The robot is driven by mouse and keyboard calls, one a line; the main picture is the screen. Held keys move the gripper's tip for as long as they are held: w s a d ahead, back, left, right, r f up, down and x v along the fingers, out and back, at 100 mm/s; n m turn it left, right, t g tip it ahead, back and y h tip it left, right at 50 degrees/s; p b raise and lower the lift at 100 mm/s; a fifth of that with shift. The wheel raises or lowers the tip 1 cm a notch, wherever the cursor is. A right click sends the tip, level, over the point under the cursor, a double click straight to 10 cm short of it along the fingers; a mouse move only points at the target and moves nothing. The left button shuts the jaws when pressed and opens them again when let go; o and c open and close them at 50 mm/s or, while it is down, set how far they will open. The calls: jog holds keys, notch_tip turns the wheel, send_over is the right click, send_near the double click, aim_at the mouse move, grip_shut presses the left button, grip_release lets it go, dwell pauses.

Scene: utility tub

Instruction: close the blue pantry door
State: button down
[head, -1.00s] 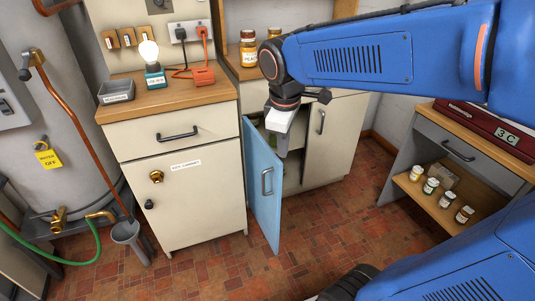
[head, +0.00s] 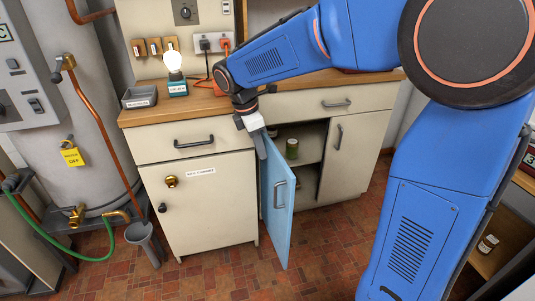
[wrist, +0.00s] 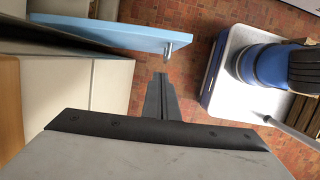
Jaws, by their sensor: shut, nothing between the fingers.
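The blue pantry door (head: 276,215) stands open in the head view, swung out from the lower cabinet (head: 345,160), with its metal handle (head: 281,194) near the free edge. Behind it the dark interior and a shelf show. My gripper (head: 262,150) is shut and empty, pointing down close to the door's top left corner. In the wrist view the closed fingers (wrist: 160,95) lie beside the blue door (wrist: 110,35), on the side where its handle (wrist: 168,48) sticks out. I cannot tell whether they touch the door.
The key cabinet (head: 200,205) stands just left of the door. Above it, a lit bulb (head: 173,62) and grey tray (head: 139,97) sit on the wooden counter. A jar (head: 292,148) stands inside the pantry. The tiled floor (head: 330,245) before the door is clear.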

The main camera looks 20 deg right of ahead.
aim_at(279, 166)
jog(key=d+f, duration=0.4)
jog(key=f, duration=0.1)
jog(key=d+f, duration=0.2)
jog(key=f, duration=0.1)
jog(key=shift+w, duration=0.15)
dwell(0.4)
